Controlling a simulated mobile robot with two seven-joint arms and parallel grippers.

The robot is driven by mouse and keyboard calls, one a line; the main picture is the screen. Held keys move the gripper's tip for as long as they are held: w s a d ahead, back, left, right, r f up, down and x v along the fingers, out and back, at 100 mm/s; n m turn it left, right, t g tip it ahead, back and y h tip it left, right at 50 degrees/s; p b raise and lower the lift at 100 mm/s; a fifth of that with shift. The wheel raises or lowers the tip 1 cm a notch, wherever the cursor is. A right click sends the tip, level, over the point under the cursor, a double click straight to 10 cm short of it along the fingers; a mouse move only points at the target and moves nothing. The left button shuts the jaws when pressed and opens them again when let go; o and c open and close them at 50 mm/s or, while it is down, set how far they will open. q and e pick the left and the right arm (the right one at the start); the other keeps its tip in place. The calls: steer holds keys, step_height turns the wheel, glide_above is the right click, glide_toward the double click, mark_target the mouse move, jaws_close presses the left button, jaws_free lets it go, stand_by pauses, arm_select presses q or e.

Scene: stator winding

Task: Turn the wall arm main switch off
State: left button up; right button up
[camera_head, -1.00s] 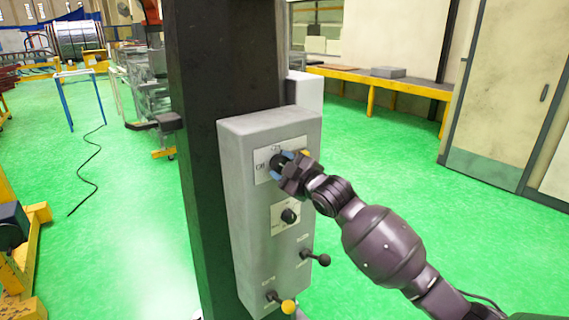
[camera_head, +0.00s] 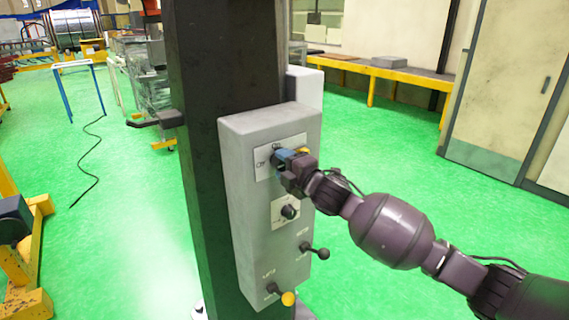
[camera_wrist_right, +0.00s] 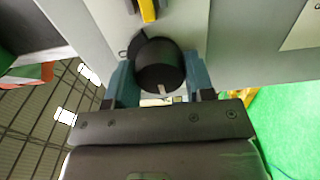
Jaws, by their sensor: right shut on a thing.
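The grey control box (camera_head: 240,190) is fixed to a dark column. Its top plate (camera_head: 263,165) carries the main switch, a round black knob (camera_wrist_right: 158,66) with a light mark at its lower edge in the right wrist view. My right gripper (camera_head: 284,158) is at this knob, with its blue fingers on either side of it. It is shut on the knob, which it mostly hides in the head view. The knob's setting cannot be read clearly. My left gripper is not in view.
Below the plate are a smaller black knob (camera_head: 290,212), a black-tipped lever (camera_head: 322,253) and a yellow-tipped lever (camera_head: 287,298). The dark column (camera_head: 200,130) stands behind the box. Green floor (camera_head: 130,230) is open to the left, with a yellow frame (camera_head: 38,250) at the edge.

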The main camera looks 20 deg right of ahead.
stand_by(0.4)
steer(key=o, duration=0.9)
steer(key=shift+a, duration=0.1)
steer(key=b+v, duration=0.1)
steer(key=v, duration=1)
steer(key=shift+b, duration=0.35)
steer(key=shift+w, duration=0.1)
